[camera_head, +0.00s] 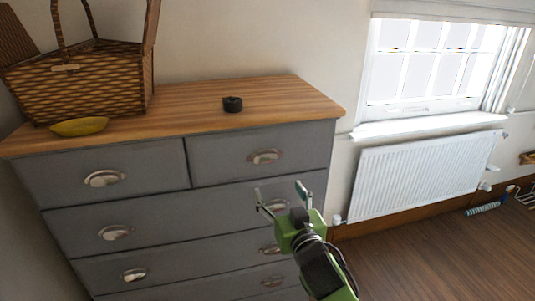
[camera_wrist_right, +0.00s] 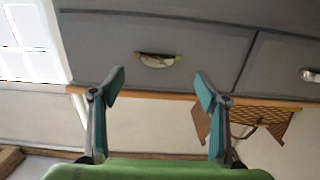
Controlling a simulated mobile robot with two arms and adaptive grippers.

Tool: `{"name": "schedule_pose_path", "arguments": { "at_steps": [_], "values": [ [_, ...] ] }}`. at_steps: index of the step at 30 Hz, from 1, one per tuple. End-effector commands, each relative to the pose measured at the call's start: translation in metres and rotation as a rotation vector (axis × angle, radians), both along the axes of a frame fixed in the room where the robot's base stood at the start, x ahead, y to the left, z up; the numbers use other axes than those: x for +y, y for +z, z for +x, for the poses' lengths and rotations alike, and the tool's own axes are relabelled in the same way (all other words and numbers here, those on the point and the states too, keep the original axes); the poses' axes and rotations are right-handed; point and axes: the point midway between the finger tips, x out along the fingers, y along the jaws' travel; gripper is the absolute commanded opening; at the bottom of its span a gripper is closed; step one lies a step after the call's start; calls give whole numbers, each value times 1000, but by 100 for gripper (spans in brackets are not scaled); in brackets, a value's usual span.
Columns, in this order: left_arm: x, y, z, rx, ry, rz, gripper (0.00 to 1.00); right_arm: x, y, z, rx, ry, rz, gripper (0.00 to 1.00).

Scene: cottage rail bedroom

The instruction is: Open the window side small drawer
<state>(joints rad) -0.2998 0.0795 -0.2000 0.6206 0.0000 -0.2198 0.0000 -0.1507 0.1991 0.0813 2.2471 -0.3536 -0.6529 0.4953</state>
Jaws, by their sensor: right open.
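The window side small drawer (camera_head: 230,158) is the top right drawer of a grey dresser, and its front looks flush with the dresser. Its metal cup handle (camera_head: 264,157) is in the middle of the front. My right gripper (camera_head: 281,193) is open and empty, in front of the dresser and below that handle in the head view. In the right wrist view, which looks upside down, the handle (camera_wrist_right: 158,61) shows just beyond and between the open fingertips (camera_wrist_right: 159,77), apart from them. My left gripper is not in view.
A white radiator (camera_head: 420,176) stands under the window (camera_head: 435,65) at right. The floor (camera_head: 430,250) in front of it is mostly clear.

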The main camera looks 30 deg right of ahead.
Motion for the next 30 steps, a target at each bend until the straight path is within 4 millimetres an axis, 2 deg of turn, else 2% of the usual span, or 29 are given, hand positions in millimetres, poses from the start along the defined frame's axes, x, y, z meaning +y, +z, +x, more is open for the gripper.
{"name": "schedule_pose_path", "arguments": {
  "at_steps": [1,3,8,21,30],
  "values": [
    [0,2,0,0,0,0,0,-1,14,-3,-21,-4,1,68],
    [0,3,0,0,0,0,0,-2,22,-4,-36,-8,2,68],
    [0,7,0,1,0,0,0,-6,26,9,-41,-8,0,68],
    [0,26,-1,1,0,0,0,-29,25,87,-38,-8,0,68],
    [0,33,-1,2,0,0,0,-38,24,121,-38,-8,0,68]
  ]
}}
